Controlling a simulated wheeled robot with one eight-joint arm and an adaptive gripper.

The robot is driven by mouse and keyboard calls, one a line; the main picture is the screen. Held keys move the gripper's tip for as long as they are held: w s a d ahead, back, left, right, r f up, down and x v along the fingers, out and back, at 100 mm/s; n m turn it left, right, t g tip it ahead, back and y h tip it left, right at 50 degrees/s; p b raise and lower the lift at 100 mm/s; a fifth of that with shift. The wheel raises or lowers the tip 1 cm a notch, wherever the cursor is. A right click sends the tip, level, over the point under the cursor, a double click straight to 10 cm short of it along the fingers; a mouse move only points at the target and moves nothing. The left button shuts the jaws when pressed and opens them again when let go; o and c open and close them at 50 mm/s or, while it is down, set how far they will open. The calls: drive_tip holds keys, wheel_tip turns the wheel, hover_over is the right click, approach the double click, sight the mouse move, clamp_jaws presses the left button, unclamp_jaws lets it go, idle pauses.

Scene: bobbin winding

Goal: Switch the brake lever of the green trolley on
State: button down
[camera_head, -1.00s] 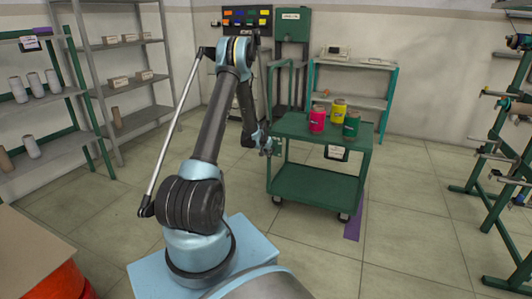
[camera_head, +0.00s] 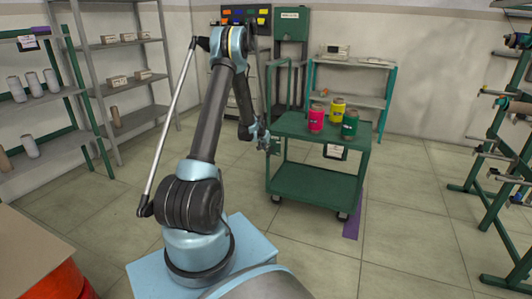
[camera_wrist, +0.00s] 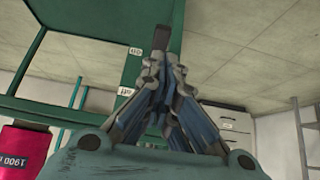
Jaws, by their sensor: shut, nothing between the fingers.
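The green trolley (camera_head: 318,184) stands in the middle of the head view, with pink, yellow and green bobbins on its top shelf. My gripper (camera_head: 271,148) is at the trolley's left side, near the top shelf edge. In the wrist view my gripper (camera_wrist: 160,62) is shut and empty, its fingertips together. A dark bar that looks like the brake lever (camera_wrist: 162,37) stands just beyond the fingertips; I cannot tell whether they touch. Two small white labels, an upper one (camera_wrist: 135,51) and a lower one (camera_wrist: 125,91), sit on the green frame beside it; their text is hard to read.
The pink bobbin (camera_wrist: 25,150) shows at the lower left of the wrist view. A teal-framed shelf (camera_head: 350,80) stands behind the trolley. Grey racks (camera_head: 110,80) stand at the left, a green rack (camera_head: 500,140) at the right.

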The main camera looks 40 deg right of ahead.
drive_tip(key=s+a+r, duration=0.4)
drive_tip(key=a, duration=0.3)
drive_tip(key=shift+s+a+r, duration=0.2)
drive_tip(key=shift+r, duration=0.1)
idle(0.3)
drive_tip(key=s+a+r+n+y, duration=0.1)
drive_tip(key=a+r+n, duration=0.1)
drive_tip(key=a+r, duration=0.65)
drive_tip(key=s+a+r+n+y, duration=0.15)
drive_tip(key=a+r, duration=0.25)
drive_tip(key=a, duration=1)
drive_tip(key=s+a+r+n+y, duration=0.1)
drive_tip(key=a+r+n, duration=0.1)
drive_tip(key=a+r, duration=0.65)
drive_tip(key=s+a+n+y, duration=0.1)
drive_tip(key=s+a+n, duration=0.1)
drive_tip(key=s+a, duration=0.5)
drive_tip(key=s+a+n, duration=0.1)
drive_tip(key=s+a, duration=0.3)
drive_tip(key=a, duration=0.5)
drive_tip(key=s+a+f+n+y, duration=0.1)
drive_tip(key=s+a+f+n, duration=0.1)
drive_tip(key=s+a, duration=0.2)
drive_tip(key=s+a+f+n+g, duration=0.1)
drive_tip(key=s+a+f, duration=0.2)
drive_tip(key=s, duration=0.8)
drive_tip(key=shift+a+n+y, duration=0.35)
drive_tip(key=shift+a, duration=0.65)
